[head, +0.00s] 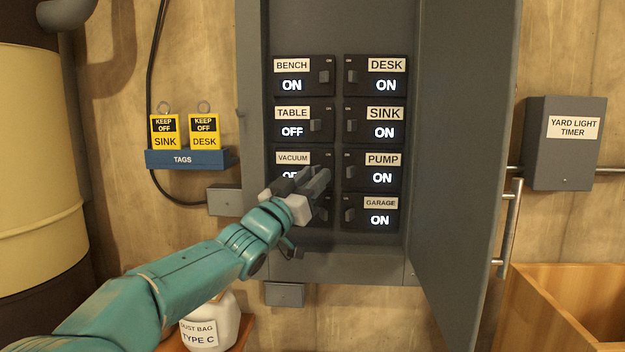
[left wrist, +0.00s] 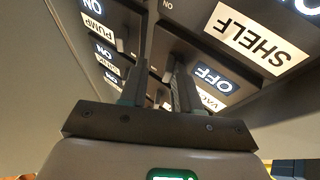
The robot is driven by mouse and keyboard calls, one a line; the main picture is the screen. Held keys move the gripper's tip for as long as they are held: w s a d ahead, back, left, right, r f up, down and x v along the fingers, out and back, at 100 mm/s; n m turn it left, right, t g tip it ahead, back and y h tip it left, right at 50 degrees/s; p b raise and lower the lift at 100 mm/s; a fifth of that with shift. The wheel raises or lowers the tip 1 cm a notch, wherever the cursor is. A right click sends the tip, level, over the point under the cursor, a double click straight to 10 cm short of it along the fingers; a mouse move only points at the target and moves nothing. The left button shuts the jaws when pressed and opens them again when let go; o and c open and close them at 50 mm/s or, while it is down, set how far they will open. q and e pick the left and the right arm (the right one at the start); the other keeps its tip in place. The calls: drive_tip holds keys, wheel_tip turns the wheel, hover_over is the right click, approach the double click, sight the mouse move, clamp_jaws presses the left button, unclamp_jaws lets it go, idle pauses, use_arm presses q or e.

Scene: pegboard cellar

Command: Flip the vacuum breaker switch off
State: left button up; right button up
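The vacuum breaker (head: 293,158) is third down in the left column of the grey panel. Its display is partly covered by my left gripper in the head view. In the left wrist view the upside-down display beside the partly hidden vacuum label (left wrist: 209,101) reads OFF. My left gripper (head: 316,178) is in front of the lower right part of this breaker. Its two fingers (left wrist: 160,75) stand apart with a gap between them, and I see nothing held. The vacuum switch lever is hidden behind the fingers; I cannot tell whether they touch it. My right gripper is not in view.
The table breaker (head: 292,113) above reads OFF; bench (head: 292,66), desk, sink, pump (head: 382,160) and garage read ON. The shelf breaker (left wrist: 245,35) below is mostly hidden by my arm in the head view. The open panel door (head: 455,130) stands at right. Yellow tags (head: 165,132) hang at left.

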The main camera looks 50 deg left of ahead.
use_arm(q)
drive_tip(key=shift+s+a+r, duration=0.15)
drive_tip(key=shift+s+r, duration=0.05)
drive_tip(key=shift+r, duration=0.25)
drive_tip(key=shift+w+y, duration=0.1)
drive_tip(key=shift+y, duration=0.3)
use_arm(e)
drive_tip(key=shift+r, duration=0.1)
